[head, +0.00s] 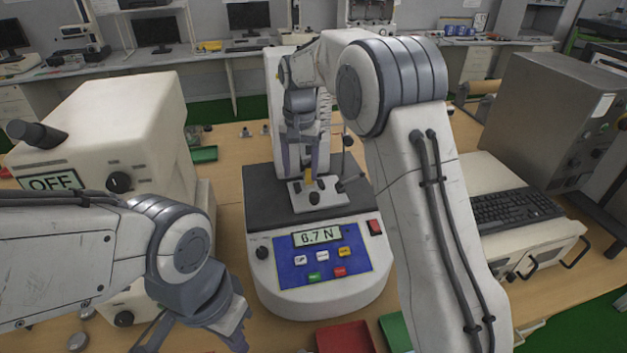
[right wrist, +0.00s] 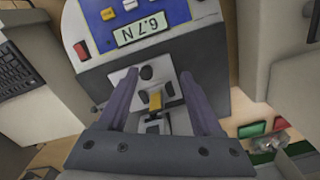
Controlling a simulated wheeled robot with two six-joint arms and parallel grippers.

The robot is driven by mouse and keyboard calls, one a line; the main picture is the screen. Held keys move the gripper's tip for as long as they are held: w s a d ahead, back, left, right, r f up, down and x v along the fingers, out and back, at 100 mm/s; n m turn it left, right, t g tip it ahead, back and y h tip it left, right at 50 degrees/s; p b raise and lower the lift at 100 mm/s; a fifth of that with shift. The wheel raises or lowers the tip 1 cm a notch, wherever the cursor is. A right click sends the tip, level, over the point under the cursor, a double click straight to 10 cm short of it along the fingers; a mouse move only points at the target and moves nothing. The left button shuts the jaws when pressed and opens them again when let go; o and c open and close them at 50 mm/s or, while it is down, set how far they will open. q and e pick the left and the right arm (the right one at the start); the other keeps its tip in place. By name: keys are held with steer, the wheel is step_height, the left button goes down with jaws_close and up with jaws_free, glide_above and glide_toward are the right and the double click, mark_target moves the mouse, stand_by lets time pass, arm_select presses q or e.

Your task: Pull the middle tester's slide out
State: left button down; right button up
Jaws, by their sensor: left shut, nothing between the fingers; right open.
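The middle tester (head: 322,284) is a white machine with a blue button panel and a display reading 6.7 N. Its slide (head: 330,199) is a pale plate with dark knobs and a small yellow piece (head: 309,180), below the tester's column. My right gripper (head: 303,172) is open and points down over the slide. In the right wrist view its fingers (right wrist: 157,78) stand on either side of the yellow piece (right wrist: 155,99), with gaps showing; I cannot tell their height above the plate. My left gripper (head: 197,340) is shut and empty at the bottom left, partly cut off by the frame.
A beige machine (head: 105,125) with a display reading OFF stands at left. A grey machine (head: 545,120) and a keyboard (head: 513,206) are at right. A red tray (head: 345,338) and a green tray (head: 396,332) lie in front of the tester. My right arm hides part of the tester's right side.

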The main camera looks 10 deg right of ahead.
mark_target(315, 194)
steer(key=w+d+f+m, duration=0.1)
steer(key=w+d+m, duration=0.1)
steer(key=w+d, duration=0.2)
steer(key=f+p, duration=0.1)
steer(key=f, duration=0.4)
steer(key=f+p, duration=0.2)
steer(key=f, duration=0.3)
steer(key=shift+s+d+f, duration=0.15)
steer(key=shift+s+d, duration=0.05)
jaws_close()
stand_by(0.9)
